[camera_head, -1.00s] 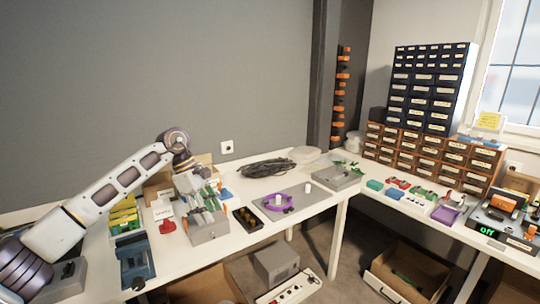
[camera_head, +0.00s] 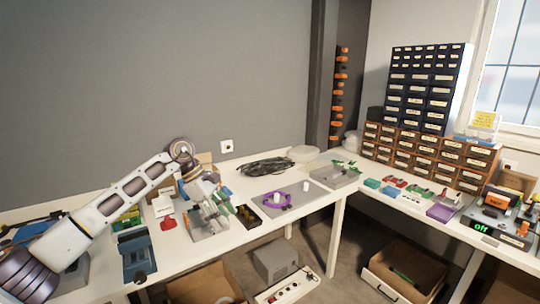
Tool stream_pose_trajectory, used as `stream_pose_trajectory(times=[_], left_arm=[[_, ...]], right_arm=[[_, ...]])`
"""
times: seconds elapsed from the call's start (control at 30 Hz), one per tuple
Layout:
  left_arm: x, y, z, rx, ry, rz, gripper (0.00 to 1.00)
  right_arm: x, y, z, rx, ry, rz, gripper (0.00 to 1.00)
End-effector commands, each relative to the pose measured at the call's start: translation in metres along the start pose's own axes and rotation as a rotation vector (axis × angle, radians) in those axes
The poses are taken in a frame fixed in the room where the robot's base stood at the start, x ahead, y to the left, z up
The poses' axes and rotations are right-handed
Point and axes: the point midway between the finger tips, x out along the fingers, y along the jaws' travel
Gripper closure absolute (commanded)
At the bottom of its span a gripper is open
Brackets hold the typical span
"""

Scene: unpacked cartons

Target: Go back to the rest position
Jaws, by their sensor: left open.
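My left arm (camera_head: 110,205) reaches in from the left over the workbench. My left gripper (camera_head: 215,215) points down over a grey box (camera_head: 212,234) with green and white items in it. The jaws are open; the fingertips overlap the box's contents, and I cannot tell whether they touch. The gripper hides part of the box. My right gripper is not in view.
A blue vise (camera_head: 137,258) and a red-based card holder (camera_head: 166,215) stand left of the box. A black tray (camera_head: 247,218) and a grey plate with a purple ring (camera_head: 277,201) lie to its right. Drawer cabinets (camera_head: 425,90) stand at the right.

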Motion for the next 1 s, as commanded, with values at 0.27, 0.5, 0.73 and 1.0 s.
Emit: stream_pose_trajectory(times=[0.27,0.5,0.73,1.0], left_arm=[[0.039,0.003,0.035,-0.045,-0.181,0.019,0.54],[0.075,0.006,0.083,-0.157,-0.447,0.042,0.54],[0.094,0.011,0.120,-0.311,-0.704,0.051,0.54],[0.101,0.020,0.146,-0.542,-0.996,0.049,0.54]], right_arm=[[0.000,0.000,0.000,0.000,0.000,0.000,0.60],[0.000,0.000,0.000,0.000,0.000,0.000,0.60],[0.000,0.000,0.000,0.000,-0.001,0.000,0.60],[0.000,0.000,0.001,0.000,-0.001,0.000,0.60]])
